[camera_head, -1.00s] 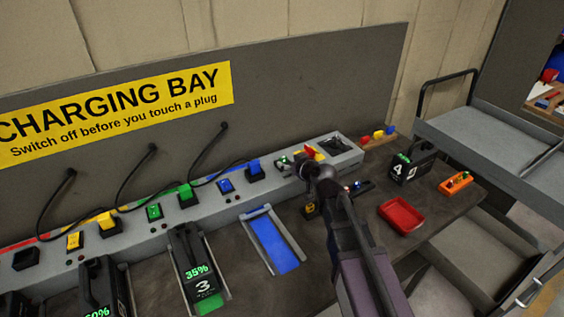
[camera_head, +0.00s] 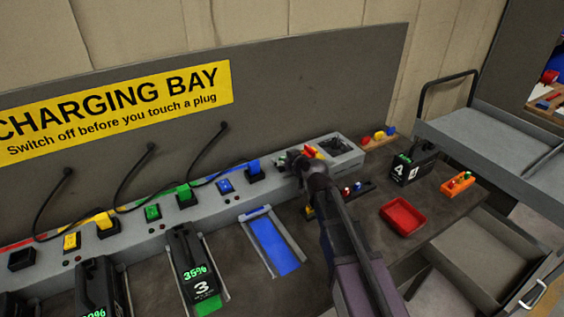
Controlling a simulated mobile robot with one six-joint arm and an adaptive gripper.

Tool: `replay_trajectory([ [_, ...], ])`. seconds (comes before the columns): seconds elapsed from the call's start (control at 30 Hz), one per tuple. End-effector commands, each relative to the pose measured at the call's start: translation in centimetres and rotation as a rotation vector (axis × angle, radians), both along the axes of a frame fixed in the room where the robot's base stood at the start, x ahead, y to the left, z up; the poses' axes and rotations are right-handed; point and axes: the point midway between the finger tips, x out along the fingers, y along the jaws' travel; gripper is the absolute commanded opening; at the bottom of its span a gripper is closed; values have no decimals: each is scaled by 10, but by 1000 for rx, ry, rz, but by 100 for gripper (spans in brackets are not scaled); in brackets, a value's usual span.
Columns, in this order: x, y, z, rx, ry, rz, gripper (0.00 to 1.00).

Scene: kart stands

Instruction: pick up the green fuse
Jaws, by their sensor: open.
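My gripper (camera_head: 288,160) is a small dark shape at the far end of my arm. It is over the right part of the grey charging console, close to the red and yellow parts (camera_head: 313,152) there. It is open, and I see nothing held in it. I cannot pick out the green fuse with certainty. An orange block (camera_head: 457,184) on the right of the bench carries small pegs, one of which looks greenish. A dark strip with small coloured pegs (camera_head: 357,188) lies just right of my arm, which partly hides it.
A red tray (camera_head: 403,217) and a black battery marked 4 (camera_head: 411,168) stand on the right of the bench. A wooden block with coloured pieces (camera_head: 378,138) is at the back. A blue-floored slot (camera_head: 272,245) is empty. An open drawer (camera_head: 487,255) juts out at lower right.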

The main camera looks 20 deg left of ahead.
Motion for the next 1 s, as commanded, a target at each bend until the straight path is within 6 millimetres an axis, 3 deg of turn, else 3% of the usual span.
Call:
replay_trajectory([
  [0.03,0,0,0,0,0,0,68],
  [0.23,0,0,0,0,0,0,10],
  [0.73,0,0,2,0,0,-1,8],
  [1.0,1,-1,13,0,0,-2,8],
])
